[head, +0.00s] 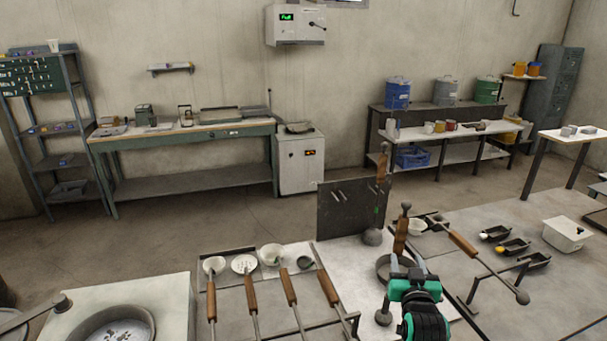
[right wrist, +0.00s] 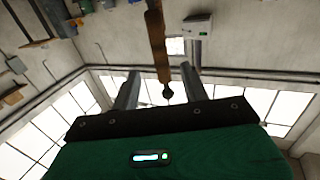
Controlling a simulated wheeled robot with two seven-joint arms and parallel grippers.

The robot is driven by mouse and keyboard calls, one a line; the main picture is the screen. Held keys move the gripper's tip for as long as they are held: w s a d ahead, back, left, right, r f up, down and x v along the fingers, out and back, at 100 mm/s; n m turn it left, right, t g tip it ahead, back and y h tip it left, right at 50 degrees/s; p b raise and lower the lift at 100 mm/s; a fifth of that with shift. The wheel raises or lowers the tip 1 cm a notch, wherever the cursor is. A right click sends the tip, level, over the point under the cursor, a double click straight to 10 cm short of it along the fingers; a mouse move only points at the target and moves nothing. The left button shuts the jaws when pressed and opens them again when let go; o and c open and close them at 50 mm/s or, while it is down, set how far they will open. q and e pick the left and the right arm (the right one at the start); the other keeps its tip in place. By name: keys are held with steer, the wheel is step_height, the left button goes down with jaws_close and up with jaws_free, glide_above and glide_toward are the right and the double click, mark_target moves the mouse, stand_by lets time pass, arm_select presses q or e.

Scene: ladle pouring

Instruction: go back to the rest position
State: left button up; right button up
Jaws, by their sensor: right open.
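My right gripper (head: 408,270), teal and black, is at the lower right of the middle in the head view, with its fingers pointing away from me. In the right wrist view its two grey fingers (right wrist: 160,82) stand wide apart. A wooden handle (right wrist: 156,45) with a dark round end shows in the gap between them; I cannot tell its depth. In the head view an upright wooden handle (head: 401,235) with a dark knob stands just beyond the gripper. My left gripper is not in view.
Several wooden-handled ladles (head: 289,287) lie side by side left of the gripper. A dark upright panel (head: 340,212) stands behind. A long ladle (head: 463,243), small dark trays (head: 514,246) and a white box (head: 566,234) are to the right. A round pan (head: 85,325) is at the lower left.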

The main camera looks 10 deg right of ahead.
steer(key=s+a+f+n+g+y, duration=0.2)
steer(key=s+a+f+g, duration=0.35)
steer(key=s, duration=0.65)
steer(key=s+a+f+n+g+y, duration=0.2)
steer(key=s+a+f+g, duration=0.3)
steer(key=s, duration=0.6)
steer(key=s+a+f+n+g+y, duration=0.1)
steer(key=s+a+f+g, duration=0.35)
steer(key=s, duration=0.75)
step_height(320, 180, down, 37)
steer(key=d+b, duration=0.2)
steer(key=b, duration=0.1)
arm_select(q)
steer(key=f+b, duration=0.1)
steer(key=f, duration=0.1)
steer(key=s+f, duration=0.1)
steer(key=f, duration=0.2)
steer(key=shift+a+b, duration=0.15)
steer(key=shift+b, duration=0.25)
arm_select(e)
steer(key=s+d+f+g, duration=0.1)
steer(key=s+d+f, duration=0.2)
steer(key=s+f, duration=1.6)
steer(key=shift+f+n, duration=0.4)
steer(key=shift+f, duration=0.35)
